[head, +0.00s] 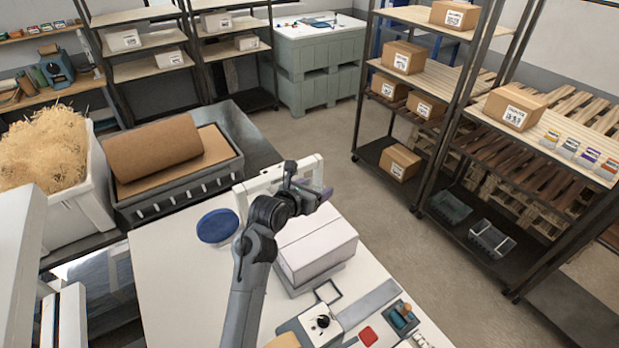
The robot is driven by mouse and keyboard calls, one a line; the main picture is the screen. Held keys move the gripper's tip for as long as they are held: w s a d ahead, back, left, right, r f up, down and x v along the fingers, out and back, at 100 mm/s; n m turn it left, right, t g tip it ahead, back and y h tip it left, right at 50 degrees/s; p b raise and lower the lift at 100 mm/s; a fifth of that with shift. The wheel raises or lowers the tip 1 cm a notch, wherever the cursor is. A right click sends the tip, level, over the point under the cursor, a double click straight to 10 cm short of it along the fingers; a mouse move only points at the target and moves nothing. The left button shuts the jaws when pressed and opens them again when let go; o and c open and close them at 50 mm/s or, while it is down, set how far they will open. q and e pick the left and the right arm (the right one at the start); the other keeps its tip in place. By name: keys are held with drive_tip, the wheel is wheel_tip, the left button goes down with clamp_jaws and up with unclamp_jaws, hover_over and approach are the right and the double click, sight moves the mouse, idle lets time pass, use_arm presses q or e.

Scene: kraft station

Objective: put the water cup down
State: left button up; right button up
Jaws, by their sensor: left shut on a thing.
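My left gripper (312,192) is above the back of the white table, beyond the white box, with its fingers pointing away to the right. It is shut on a small purplish-grey thing (327,192), which I take to be the water cup. The gripper hides most of it, so its shape and tilt cannot be told. It appears held above the table top. My right gripper is not in view.
A white box (318,247) lies below the gripper on the white table (165,265). A white frame (252,192) stands behind, a blue round pad (217,226) to the left. Small tools crowd the front right. The table's left part is clear.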

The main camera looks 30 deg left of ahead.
use_arm(q)
drive_tip(key=d+f+m+g+h, duration=0.1)
drive_tip(key=d+f+m+h, duration=0.35)
drive_tip(key=f, duration=0.95)
drive_tip(key=m+g+h+b, duration=0.2)
drive_tip(key=b, duration=0.3)
hover_over(330, 293)
wheel_tip(330, 293, down, 19)
wheel_tip(330, 293, down, 2)
drive_tip(key=b, duration=0.3)
drive_tip(key=shift+f, duration=0.2)
wheel_tip(330, 293, down, 4)
drive_tip(key=b, duration=0.5)
drive_tip(key=shift+f, duration=0.45)
drive_tip(key=shift+f+b, duration=0.2)
drive_tip(key=shift+b, duration=0.1)
